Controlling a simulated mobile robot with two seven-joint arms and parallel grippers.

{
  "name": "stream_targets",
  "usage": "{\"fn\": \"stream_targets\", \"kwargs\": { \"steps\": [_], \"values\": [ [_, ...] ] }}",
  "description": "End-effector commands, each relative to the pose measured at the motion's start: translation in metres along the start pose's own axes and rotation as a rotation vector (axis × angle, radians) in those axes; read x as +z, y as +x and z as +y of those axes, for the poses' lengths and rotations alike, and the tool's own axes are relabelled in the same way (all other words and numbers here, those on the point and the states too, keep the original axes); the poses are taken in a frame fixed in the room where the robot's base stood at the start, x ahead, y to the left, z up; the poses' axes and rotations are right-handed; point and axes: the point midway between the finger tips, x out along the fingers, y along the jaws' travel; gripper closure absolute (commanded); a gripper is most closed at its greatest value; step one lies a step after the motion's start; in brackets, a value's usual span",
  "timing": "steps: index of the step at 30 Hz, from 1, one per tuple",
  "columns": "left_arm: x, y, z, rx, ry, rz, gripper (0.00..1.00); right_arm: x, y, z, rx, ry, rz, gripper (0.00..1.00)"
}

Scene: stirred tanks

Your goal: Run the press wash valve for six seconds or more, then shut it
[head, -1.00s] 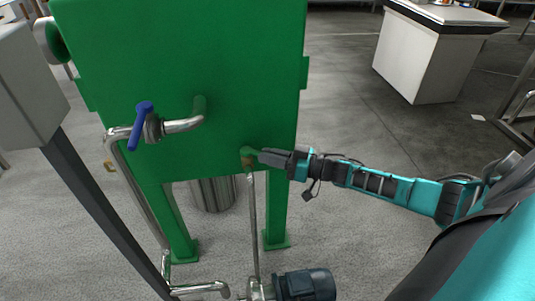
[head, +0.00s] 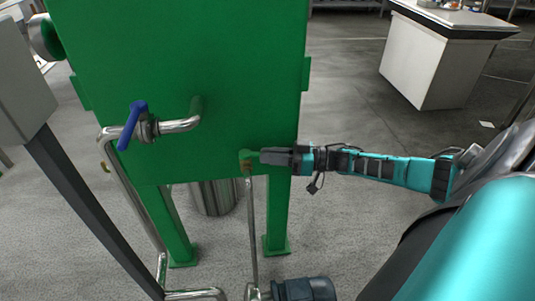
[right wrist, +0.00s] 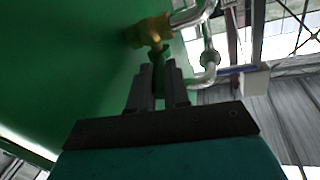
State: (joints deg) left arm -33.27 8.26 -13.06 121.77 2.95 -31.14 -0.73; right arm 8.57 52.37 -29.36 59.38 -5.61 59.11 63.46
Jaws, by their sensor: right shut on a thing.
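A small brass valve (head: 247,167) with a green lever (head: 250,155) sits low on the front of the green tank (head: 190,75). A thin metal pipe (head: 252,220) runs down from it. My right gripper (head: 265,156) comes in from the right, shut on the green lever, which points sideways toward it. In the right wrist view, the fingers (right wrist: 162,80) close around the lever, with the brass body (right wrist: 148,33) just beyond. The fingers hide part of the lever. Water flow cannot be seen. My left gripper is not in view.
A blue-handled valve (head: 132,122) on a bent steel pipe (head: 180,125) is at the left of the tank. A motor pump (head: 300,289) stands on the floor below. A steel bucket (head: 213,197) is under the tank. A white cabinet (head: 430,60) stands at the back right.

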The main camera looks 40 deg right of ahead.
Motion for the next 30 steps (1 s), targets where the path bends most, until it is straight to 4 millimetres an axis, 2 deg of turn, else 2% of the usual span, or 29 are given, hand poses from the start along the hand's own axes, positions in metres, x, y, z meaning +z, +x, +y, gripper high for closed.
{"fn": "stream_targets", "kwargs": {
  "steps": [11,12,19,26,30],
  "values": [
    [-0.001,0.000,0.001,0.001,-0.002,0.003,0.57,0.000,0.000,0.000,0.000,0.000,0.000,1.00],
    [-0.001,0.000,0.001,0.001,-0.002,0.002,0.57,0.000,0.000,0.000,0.000,0.000,0.000,0.80],
    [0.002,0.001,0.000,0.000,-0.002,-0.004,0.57,0.000,0.000,0.000,-0.001,0.000,0.000,0.58],
    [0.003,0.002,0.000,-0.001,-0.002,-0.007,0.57,0.000,-0.001,0.000,-0.001,0.000,0.000,0.58],
    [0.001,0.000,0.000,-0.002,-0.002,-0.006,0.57,0.000,-0.011,0.000,0.000,0.001,-0.002,0.58]
  ]
}}
